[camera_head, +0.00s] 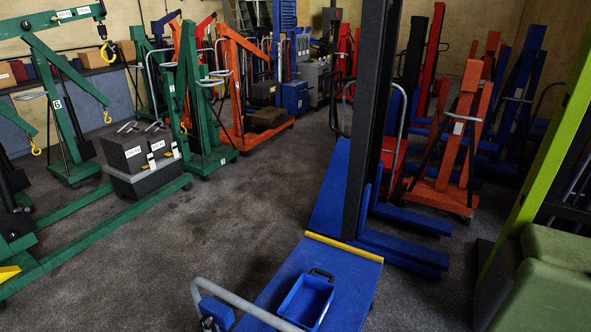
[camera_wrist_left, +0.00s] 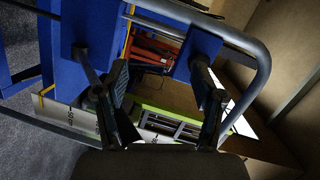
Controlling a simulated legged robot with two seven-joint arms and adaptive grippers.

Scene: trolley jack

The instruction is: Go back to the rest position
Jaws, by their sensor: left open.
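The blue trolley jack (camera_head: 275,287) stands at the bottom middle of the head view, with a yellow strip across its flat bed. Its grey tubular push handle (camera_head: 240,304) curves in at the bottom edge. A small blue open bin (camera_head: 306,301) sits on the bed and looks empty. In the left wrist view my left gripper (camera_wrist_left: 155,95) has its two dark fingers spread wide, with nothing seen held between them. A grey curved tube (camera_wrist_left: 265,65) and blue frame parts (camera_wrist_left: 205,42) show close beyond the fingers. Neither gripper shows in the head view.
Green hoists (camera_head: 62,110) with hooks and dark weight blocks (camera_head: 125,151) stand at left. Orange hoists (camera_head: 450,150) stand at right and behind. A dark mast (camera_head: 366,120) rises behind the bed. A green padded block (camera_head: 550,275) is at lower right. Grey floor (camera_head: 230,215) is clear centre-left.

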